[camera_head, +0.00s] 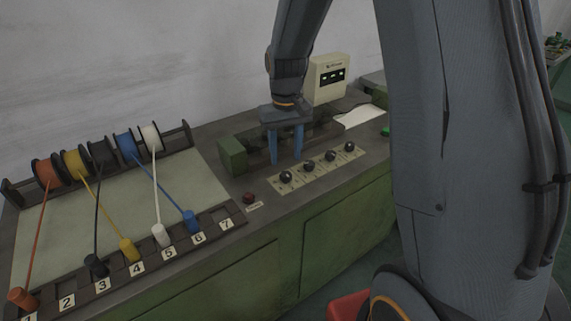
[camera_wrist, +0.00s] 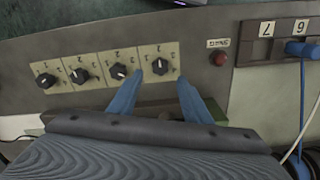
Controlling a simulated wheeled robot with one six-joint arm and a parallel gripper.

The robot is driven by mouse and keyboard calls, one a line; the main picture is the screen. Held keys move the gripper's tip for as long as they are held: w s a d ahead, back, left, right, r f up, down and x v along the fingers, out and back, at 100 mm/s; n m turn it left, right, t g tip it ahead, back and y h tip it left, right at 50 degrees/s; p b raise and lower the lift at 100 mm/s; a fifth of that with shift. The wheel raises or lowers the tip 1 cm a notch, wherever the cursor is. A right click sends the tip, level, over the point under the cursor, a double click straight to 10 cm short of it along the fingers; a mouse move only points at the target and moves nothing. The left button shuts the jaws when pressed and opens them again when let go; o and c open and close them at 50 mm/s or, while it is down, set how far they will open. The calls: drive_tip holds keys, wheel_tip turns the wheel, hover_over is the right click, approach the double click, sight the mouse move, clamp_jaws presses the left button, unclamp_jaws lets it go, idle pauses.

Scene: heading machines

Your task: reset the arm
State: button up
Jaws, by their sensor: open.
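My gripper (camera_head: 286,146) is open and empty, its two blue fingers pointing down over the machine top, behind the row of knobs. In the wrist view my gripper (camera_wrist: 156,92) has its fingers spread apart with nothing between them. The left finger there is close to the rightmost knob (camera_wrist: 160,66); I cannot tell whether they touch. My arm (camera_head: 290,62) reaches down from the top of the head view, bent at the wrist.
Several dark knobs (camera_head: 309,166) line a pale plate. A red button (camera_head: 248,198) sits left of it. Wire spools (camera_head: 102,154) and coloured plugs (camera_head: 129,250) by numbered slots stand at left. A display box (camera_head: 329,78) rises behind. A green block (camera_head: 232,155) is beside my gripper.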

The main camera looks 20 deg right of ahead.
drive_tip(key=shift+r, duration=0.7)
drive_tip(key=shift+s+r, duration=0.1)
drive_tip(key=shift+s, duration=0.15)
drive_tip(key=s+r+t, duration=0.1)
drive_tip(key=s, duration=1.6)
drive_tip(key=shift+s+r+m, duration=0.2)
drive_tip(key=shift+s+m, duration=0.1)
drive_tip(key=shift+d, duration=0.1)
